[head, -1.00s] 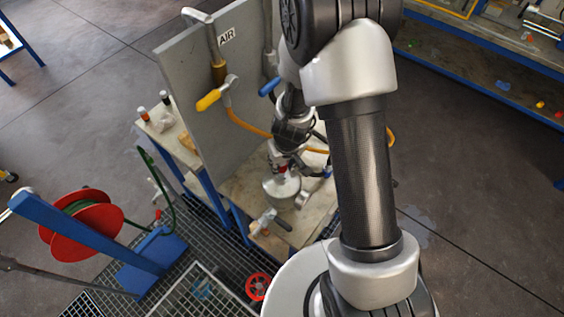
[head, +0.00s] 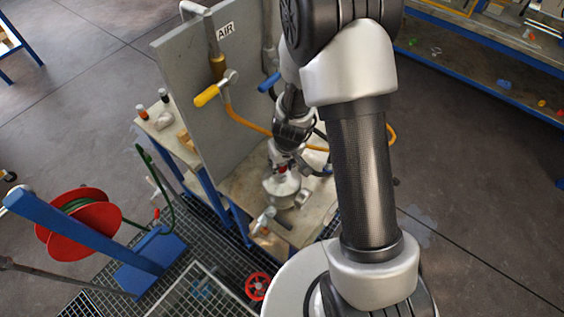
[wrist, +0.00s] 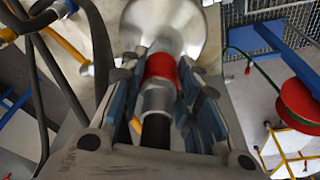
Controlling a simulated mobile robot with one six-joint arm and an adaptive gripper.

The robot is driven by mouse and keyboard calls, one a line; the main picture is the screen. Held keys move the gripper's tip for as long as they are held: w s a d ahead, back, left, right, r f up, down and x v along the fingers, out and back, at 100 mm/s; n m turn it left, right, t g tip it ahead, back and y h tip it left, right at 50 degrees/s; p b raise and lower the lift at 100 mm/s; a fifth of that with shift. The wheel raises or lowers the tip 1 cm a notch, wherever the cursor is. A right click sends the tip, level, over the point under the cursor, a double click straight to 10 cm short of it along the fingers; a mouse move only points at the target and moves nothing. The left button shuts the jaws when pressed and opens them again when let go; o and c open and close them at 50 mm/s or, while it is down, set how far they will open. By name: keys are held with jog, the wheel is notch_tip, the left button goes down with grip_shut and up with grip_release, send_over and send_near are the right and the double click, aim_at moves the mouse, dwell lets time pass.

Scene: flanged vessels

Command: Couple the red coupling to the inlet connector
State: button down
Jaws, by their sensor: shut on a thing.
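The red coupling (wrist: 161,68) sits between the two fingers of my gripper (wrist: 160,85) in the wrist view, with a metal fitting and a black hose behind it. My gripper is shut on it. A shiny metal vessel (wrist: 178,25) lies just ahead of the coupling. Its inlet connector is hidden behind the coupling, so I cannot tell whether the two touch or are joined. In the head view the vessel (head: 281,189) stands on the bench below my gripper (head: 281,166), and a little red shows there.
A grey upright panel (head: 205,95) marked AIR stands left of my arm, with a yellow-handled valve (head: 207,96) and an orange hose (head: 246,123). A clamp-like tool (head: 266,217) lies at the bench front. A red hose reel (head: 78,222) stands left.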

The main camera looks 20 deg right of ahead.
jog(key=shift+s+b+x, duration=0.2)
jog(key=shift+b+x, duration=0.75)
jog(key=shift+b, duration=0.05)
jog(key=c, duration=1.1)
grip_release()
jog(key=shift+r, duration=0.1)
jog(key=v, duration=1.1)
jog(key=shift+s+r, duration=0.1)
jog(key=shift+r, duration=0.2)
jog(key=shift+r, duration=0.1)
